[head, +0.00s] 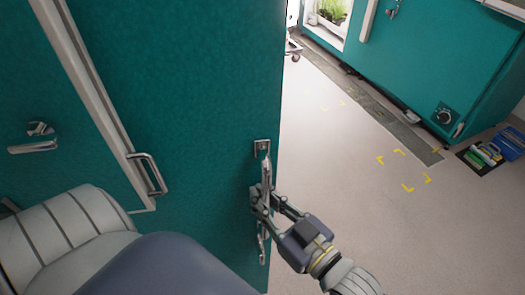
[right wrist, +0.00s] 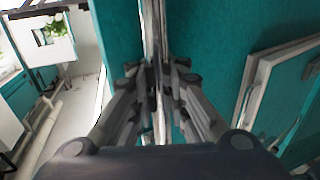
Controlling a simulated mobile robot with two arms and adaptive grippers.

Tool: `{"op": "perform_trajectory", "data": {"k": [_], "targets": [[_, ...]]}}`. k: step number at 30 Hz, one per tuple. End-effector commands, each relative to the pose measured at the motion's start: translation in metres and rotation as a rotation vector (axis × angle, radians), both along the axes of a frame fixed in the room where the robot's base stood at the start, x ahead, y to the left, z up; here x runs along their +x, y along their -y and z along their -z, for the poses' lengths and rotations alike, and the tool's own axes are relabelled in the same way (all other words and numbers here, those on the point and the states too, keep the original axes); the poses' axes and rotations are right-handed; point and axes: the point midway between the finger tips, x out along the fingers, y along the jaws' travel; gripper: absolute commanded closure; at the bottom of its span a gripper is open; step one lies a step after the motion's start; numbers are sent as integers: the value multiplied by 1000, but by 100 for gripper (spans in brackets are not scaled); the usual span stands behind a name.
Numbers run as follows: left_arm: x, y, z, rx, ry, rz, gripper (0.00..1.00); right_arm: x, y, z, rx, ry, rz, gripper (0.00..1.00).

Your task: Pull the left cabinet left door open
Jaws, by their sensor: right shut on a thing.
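The teal cabinet door (head: 200,70) fills the left half of the head view. Near its right edge is an upright metal handle (head: 267,170), with a mount at its top. My right gripper (head: 265,198) is shut on this handle, around its lower half. In the right wrist view the handle (right wrist: 153,40) runs upright between the fingers of the gripper (right wrist: 156,85), with teal panel on both sides. My left gripper is not in view.
A pale-framed strip with a small handle (head: 150,174) stands left on the teal front. Another teal chamber (head: 440,60) with a plant window stands across the aisle. Blue and green items (head: 485,153) lie on a dark mat at far right. The pale floor (head: 340,150) between is clear.

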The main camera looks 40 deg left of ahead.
Motion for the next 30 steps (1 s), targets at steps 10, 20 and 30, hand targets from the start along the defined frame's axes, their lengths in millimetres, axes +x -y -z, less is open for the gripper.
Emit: {"op": "perform_trajectory", "data": {"k": [10, 20, 30], "targets": [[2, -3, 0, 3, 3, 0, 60, 5, 2, -3, 4, 10, 9, 69], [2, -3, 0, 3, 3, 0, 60, 3, 1, -1, 2, 4, 5, 64], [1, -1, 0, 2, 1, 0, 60, -4, 32, 0, -2, 3, 6, 64]]}}
